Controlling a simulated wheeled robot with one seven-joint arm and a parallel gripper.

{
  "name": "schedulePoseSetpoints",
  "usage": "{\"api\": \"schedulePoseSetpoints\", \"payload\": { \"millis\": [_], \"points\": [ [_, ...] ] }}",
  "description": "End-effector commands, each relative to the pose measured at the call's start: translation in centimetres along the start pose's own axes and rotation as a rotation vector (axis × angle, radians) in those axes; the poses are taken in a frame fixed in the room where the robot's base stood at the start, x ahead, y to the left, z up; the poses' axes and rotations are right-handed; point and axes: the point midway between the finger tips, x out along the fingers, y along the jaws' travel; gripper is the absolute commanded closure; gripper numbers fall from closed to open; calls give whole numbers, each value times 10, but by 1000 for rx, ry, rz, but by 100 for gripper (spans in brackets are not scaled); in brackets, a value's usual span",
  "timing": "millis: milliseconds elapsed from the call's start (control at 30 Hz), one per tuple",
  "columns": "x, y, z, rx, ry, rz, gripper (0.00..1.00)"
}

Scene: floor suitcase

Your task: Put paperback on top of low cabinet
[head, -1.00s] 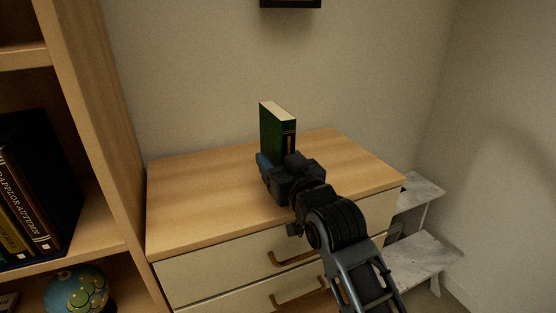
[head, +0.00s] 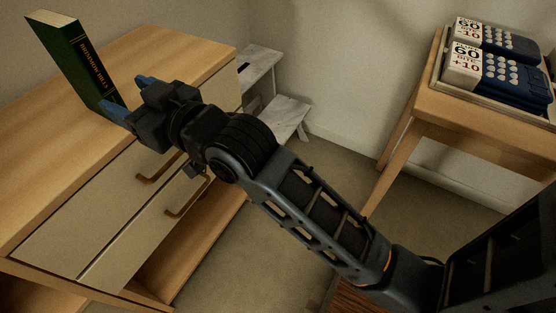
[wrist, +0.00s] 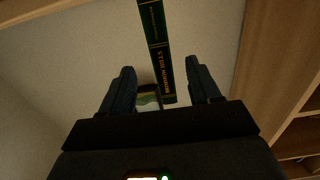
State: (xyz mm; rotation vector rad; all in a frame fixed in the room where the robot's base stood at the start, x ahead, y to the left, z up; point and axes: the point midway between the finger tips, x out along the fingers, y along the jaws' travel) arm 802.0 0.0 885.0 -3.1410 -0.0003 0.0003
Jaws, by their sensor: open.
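The paperback (head: 78,62) is a dark green book with yellow spine lettering. It stands on end on the wooden top of the low cabinet (head: 178,52). My gripper (head: 128,97) is open beside the book's lower part, at the cabinet's front side. In the wrist view, the book's spine (wrist: 158,45) shows between my two spread fingers (wrist: 160,68), with visible gaps at both sides. The fingers are not closed on it. The head view does not show clearly how far the fingertips are from the book.
Right of the cabinet is a grey step stool (head: 262,75). Further right, a wooden table (head: 425,105) bears a tray with blue-and-white boxes (head: 490,75). Bare cabinet top lies around the book.

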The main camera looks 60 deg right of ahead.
Motion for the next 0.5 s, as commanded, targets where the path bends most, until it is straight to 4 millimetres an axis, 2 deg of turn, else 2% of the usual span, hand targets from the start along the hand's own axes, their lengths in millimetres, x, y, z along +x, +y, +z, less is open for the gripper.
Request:
{"api": "schedulePoseSetpoints", "payload": {
  "millis": [133,233,367,500],
  "points": [
    [-7,0,7,1,-8,0,38],
    [-27,-1,26,4,-27,1,38],
    [-72,-2,59,9,-63,4,38],
    [-128,-3,87,13,-100,6,38]
  ]
}}
